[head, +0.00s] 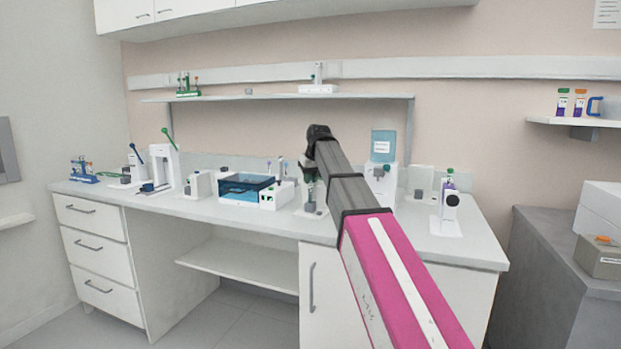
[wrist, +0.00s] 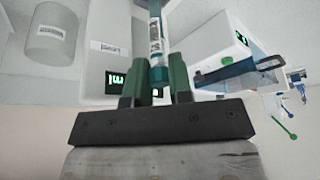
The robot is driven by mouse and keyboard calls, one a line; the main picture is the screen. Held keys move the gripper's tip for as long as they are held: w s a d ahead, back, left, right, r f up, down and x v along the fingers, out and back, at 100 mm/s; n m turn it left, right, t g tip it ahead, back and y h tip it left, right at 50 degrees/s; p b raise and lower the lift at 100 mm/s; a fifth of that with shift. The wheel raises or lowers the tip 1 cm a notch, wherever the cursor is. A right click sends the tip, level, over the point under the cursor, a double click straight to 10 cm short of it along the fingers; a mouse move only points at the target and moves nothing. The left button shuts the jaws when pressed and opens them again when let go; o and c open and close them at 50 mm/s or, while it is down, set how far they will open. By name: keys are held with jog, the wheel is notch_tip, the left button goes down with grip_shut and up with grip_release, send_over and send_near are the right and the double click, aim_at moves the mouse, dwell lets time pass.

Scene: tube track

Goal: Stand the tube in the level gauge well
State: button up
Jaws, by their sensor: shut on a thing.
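My gripper (wrist: 163,85) has dark green fingers, shut around a clear tube (wrist: 155,35) with a teal cap (wrist: 160,77) and a printed label. The tube's far end runs out of the top of the wrist view. A white unit (wrist: 112,62) with a label seemingly reading "Level" and a green-lit display (wrist: 117,82) lies just left of the tube; it appears to be the level gauge. Its well cannot be made out. In the head view my gripper (head: 311,168) is above the counter, in front of the back wall; the tube is not clearly distinguishable there.
A blue-lidded water bath (head: 246,188) with a white display unit (head: 276,197) stands left of my gripper. A dispenser with a blue tank (head: 383,145) stands to the right. A grey labelled cylinder (wrist: 55,40) is near the gauge. A shelf (head: 270,97) runs above the counter.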

jog(key=shift+f, duration=0.45)
jog(key=o, duration=0.8)
jog(key=shift+d+r, duration=0.1)
jog(key=shift+r, duration=0.15)
jog(key=v, duration=1)
jog(key=shift+s, duration=0.15)
jog(key=shift+r, duration=0.1)
